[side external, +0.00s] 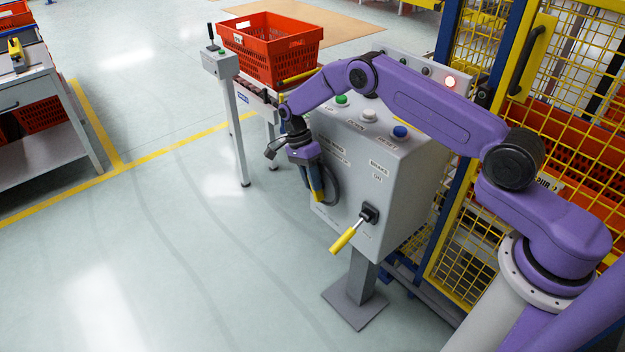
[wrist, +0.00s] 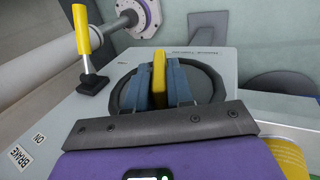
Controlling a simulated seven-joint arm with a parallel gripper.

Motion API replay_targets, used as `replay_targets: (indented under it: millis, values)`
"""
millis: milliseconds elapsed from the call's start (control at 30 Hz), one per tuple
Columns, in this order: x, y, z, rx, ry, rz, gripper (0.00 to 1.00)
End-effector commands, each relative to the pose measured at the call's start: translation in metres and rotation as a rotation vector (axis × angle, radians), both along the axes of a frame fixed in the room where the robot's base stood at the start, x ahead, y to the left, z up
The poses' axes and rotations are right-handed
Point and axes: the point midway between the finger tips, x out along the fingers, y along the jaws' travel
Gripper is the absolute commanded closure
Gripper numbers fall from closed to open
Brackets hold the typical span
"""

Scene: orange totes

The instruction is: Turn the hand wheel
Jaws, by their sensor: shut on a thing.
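The hand wheel is a dark ring on the front of the grey control box (side external: 395,175); in the side view part of its rim (side external: 336,186) shows beside my gripper (side external: 315,188). In the wrist view the wheel (wrist: 216,82) lies behind my fingers. My gripper (wrist: 160,78) is shut on a yellow piece (wrist: 159,68), which looks like the wheel's handle; it stands between the two blue fingers. The fingers and the wrist hide the middle and near part of the wheel.
A yellow-handled brake lever (side external: 343,239) juts from the box below and right of the wheel; it also shows in the wrist view (wrist: 83,35). Buttons line the box top. A yellow mesh fence (side external: 475,245) stands behind. An orange tote (side external: 272,50) is at the back.

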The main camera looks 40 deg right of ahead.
Motion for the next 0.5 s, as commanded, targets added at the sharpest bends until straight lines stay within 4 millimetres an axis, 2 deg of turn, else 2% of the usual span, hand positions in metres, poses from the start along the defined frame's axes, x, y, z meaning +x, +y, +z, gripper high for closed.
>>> replay_targets:
  millis: [500]
  values:
    - [0.0042,0.0007,-0.0027,0.002,0.133,0.004,1.0]
